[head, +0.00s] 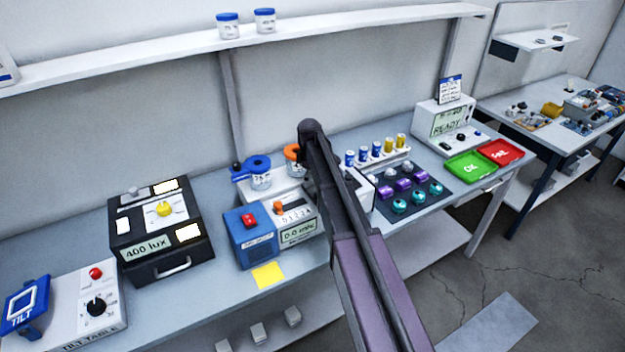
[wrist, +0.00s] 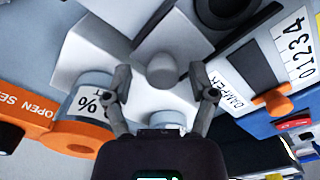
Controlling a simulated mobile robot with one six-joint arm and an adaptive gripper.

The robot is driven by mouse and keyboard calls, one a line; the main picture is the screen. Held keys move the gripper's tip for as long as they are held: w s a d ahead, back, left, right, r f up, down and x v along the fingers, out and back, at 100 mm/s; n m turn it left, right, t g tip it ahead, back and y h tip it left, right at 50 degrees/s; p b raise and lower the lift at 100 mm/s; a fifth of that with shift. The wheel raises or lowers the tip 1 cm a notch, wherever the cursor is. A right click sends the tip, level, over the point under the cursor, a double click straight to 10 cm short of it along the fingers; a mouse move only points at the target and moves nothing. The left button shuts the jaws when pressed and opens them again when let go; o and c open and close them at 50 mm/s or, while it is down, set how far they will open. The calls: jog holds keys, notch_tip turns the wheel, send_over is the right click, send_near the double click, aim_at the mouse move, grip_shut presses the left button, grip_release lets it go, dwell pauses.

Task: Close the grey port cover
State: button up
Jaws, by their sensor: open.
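In the wrist view my gripper (wrist: 160,72) is open, with one finger on each side of a rounded grey knob (wrist: 161,72). The knob stands on a pale grey angular part, which looks like the grey port cover (wrist: 162,32). I cannot tell whether the fingers touch the knob or whether the cover is open or shut. In the head view my arm hides the gripper and most of this spot; only part of a white box (head: 358,190) shows beside it.
An orange-lidded jar (wrist: 80,135) is close left of my gripper in the wrist view. The damper panel (wrist: 265,75) with its orange slider is close on the right. In the head view, a blue-lidded jar (head: 257,172) and a black lux box (head: 160,230) stand left of my arm.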

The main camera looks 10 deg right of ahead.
grip_shut()
jog(key=shift+s+d, duration=0.3)
jog(key=shift+s, duration=0.65)
jog(key=shift+s+d, duration=0.35)
jog(key=shift+s, duration=0.65)
jog(key=shift+s+d, duration=0.3)
jog(key=shift+s, duration=0.65)
grip_release()
